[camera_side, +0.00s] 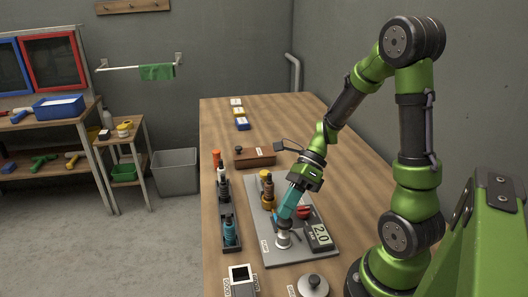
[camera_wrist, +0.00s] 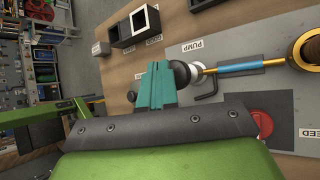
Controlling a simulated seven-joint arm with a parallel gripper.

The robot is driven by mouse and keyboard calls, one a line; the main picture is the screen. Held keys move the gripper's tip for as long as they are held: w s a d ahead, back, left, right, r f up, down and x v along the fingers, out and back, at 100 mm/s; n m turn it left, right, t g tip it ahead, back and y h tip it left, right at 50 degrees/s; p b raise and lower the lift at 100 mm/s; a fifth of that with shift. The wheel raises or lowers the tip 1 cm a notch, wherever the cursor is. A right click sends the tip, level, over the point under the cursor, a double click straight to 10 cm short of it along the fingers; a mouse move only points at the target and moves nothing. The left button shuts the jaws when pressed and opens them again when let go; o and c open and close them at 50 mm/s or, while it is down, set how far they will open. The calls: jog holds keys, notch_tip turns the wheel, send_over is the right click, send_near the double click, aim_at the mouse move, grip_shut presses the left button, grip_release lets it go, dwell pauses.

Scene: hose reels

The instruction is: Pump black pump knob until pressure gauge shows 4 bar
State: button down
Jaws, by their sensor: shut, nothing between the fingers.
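The black pump knob (camera_wrist: 184,74) shows in the wrist view, on a silver pump body beside the PUMP label. In the side view the silver pump body (camera_side: 283,241) stands on the grey plate (camera_side: 300,255), and the knob is largely hidden by my fingers. The pressure gauge (camera_side: 320,234) reads 2.0. My gripper (camera_side: 285,215) has teal fingers, shut with nothing between them, pointing down at the pump. In the wrist view my fingertips (camera_wrist: 158,72) are right beside the knob. I cannot tell whether they touch it.
A red knob (camera_wrist: 263,124) near a label ending in "EED" lies close to the pump; it also shows in the side view (camera_side: 304,211). A teal bottle (camera_side: 229,229) stands in a tray on the left.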

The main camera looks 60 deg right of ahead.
jog(key=shift+f, duration=1.25)
dwell(0.9)
jog(key=shift+r, duration=1.7)
jog(key=shift+r, duration=2.5)
dwell(0.7)
jog(key=shift+r, duration=1.9)
